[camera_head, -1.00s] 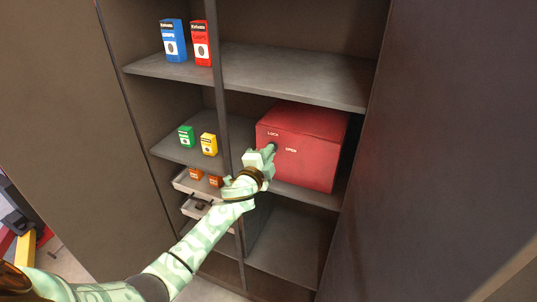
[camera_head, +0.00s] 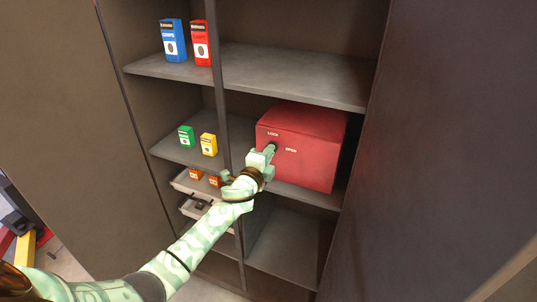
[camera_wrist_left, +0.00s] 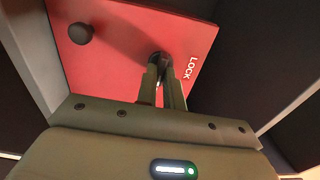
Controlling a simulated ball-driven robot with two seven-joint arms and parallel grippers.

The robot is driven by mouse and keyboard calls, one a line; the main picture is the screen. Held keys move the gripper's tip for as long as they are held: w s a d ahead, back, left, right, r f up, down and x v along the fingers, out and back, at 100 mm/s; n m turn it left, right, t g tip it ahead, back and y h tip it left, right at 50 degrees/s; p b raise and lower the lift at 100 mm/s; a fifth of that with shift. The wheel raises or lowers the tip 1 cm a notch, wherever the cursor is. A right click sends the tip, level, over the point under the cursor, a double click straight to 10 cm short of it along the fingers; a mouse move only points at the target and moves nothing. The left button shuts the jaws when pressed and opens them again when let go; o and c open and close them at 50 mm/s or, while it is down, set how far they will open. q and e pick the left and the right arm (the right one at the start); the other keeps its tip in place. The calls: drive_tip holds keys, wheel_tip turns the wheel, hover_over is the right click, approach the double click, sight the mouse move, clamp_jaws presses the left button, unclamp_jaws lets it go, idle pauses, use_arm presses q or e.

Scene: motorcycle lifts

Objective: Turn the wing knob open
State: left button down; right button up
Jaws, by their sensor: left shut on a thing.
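A red box (camera_head: 320,145) sits on the middle shelf of a dark cabinet. Its front is marked LOCK and OPEN. My left gripper (camera_head: 269,150) is at the left part of that front, just below the LOCK mark, and hides most of what it holds. In the left wrist view the two fingers of my left gripper (camera_wrist_left: 162,75) are shut on a small dark wing knob (camera_wrist_left: 158,57) beside the LOCK mark. A second, round dark knob (camera_wrist_left: 80,33) stands apart on the same red face (camera_wrist_left: 115,60). My right gripper is not in view.
A vertical divider (camera_head: 222,90) stands just left of the red box. Blue (camera_head: 173,40) and red (camera_head: 200,42) cartons stand on the upper left shelf, with green (camera_head: 187,136) and yellow (camera_head: 209,144) ones below. Cabinet doors (camera_head: 75,130) flank both sides.

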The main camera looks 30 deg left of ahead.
use_arm(q)
drive_tip(key=c, duration=1.5)
unclamp_jaws()
drive_tip(key=shift+s, duration=0.1)
drive_tip(key=s, duration=1)
drive_tip(key=s+d+p, duration=0.1)
drive_tip(key=s, duration=0.5)
drive_tip(key=shift+s, duration=0.1)
